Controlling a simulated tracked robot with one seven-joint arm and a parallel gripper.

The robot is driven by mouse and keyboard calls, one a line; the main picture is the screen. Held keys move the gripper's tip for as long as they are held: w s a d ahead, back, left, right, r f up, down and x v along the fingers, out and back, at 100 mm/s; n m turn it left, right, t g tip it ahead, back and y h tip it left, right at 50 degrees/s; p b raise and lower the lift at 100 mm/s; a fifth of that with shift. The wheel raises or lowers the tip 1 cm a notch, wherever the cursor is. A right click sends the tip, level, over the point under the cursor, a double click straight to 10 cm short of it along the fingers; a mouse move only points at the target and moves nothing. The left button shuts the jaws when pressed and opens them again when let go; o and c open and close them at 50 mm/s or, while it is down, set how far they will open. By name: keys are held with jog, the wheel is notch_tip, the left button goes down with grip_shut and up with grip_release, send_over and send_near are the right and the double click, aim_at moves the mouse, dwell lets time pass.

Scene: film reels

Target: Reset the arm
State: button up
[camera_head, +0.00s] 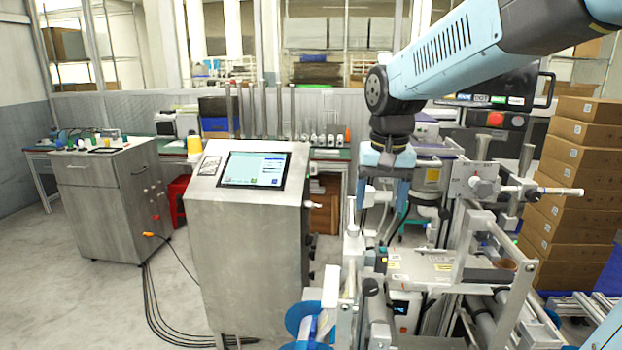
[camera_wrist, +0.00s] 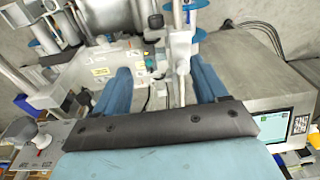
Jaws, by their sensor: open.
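My arm reaches in from the upper right in the head view, light blue with dark joints. My gripper (camera_head: 383,203) points down above the reel machine (camera_head: 440,265). In the wrist view my gripper (camera_wrist: 163,85) shows two blue fingers held well apart, with only machine parts visible below and between them. It is open and appears empty. Blue discs (camera_head: 301,320) sit low at the machine's left side. Blue discs (camera_wrist: 208,6) also show at the top of the wrist view. The fingertips' exact height above the machine is unclear.
A grey console with a touchscreen (camera_head: 253,169) stands left of the machine; its screen also shows in the wrist view (camera_wrist: 271,126). Stacked cardboard boxes (camera_head: 577,190) are at right. A grey cabinet (camera_head: 107,200) stands at left. Black cables (camera_head: 150,310) lie on open floor.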

jog(key=s+d+t, duration=0.2)
jog(key=s+d, duration=0.2)
jog(key=s, duration=0.3)
jog(key=s+d+n+t, duration=0.1)
jog(key=s+d+t, duration=0.1)
jog(key=s+d, duration=0.2)
jog(key=s, duration=0.3)
jog(key=shift+d, duration=0.1)
dwell(1.6)
